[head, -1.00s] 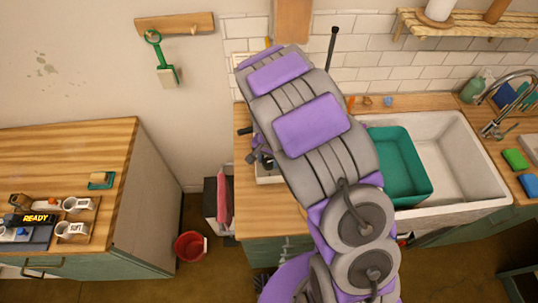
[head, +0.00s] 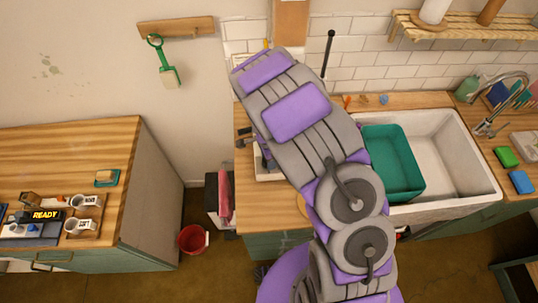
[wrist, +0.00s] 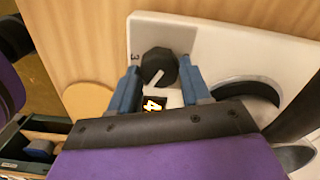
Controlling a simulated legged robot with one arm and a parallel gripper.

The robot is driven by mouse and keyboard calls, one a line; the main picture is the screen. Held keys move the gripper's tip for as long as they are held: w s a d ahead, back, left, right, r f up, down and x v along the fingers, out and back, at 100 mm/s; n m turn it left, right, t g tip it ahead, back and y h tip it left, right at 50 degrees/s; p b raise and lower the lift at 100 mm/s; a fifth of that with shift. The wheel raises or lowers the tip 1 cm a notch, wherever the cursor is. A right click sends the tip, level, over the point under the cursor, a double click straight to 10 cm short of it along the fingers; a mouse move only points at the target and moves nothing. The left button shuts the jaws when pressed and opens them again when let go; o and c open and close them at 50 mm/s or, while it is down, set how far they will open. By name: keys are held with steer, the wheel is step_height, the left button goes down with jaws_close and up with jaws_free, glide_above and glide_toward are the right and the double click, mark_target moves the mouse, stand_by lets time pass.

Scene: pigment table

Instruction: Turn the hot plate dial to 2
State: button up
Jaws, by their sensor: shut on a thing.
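The hot plate dial (wrist: 158,66) is a dark round knob with a white pointer line, seen in the wrist view on the white hot plate (wrist: 225,52). The pointer slants toward the lower left of the picture. A "3" is printed on the panel left of the dial, and a small dark display below it glows yellow; its digit is hard to read. My gripper (wrist: 159,70) has its blue fingers on either side of the dial, shut on it. In the head view my arm hides the dial and most of the hot plate.
A green basin (head: 392,162) sits in the white sink (head: 440,150) right of my arm. A red bucket (head: 192,239) stands on the floor. A separate wooden counter (head: 70,150) at left holds mugs and a device showing "READY". A round tan disc (wrist: 90,102) lies beside the hot plate.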

steer(key=shift+a, duration=0.1)
stand_by(0.3)
steer(key=o, duration=1)
steer(key=shift+a, duration=0.3)
steer(key=shift+o, duration=0.2)
steer(key=shift+d, duration=0.1)
steer(key=shift+d+r, duration=0.2)
steer(key=shift+r, duration=0.2)
step_height(320, 180, up, 16)
steer(key=shift+a+r, duration=0.25)
steer(key=shift+a, duration=0.1)
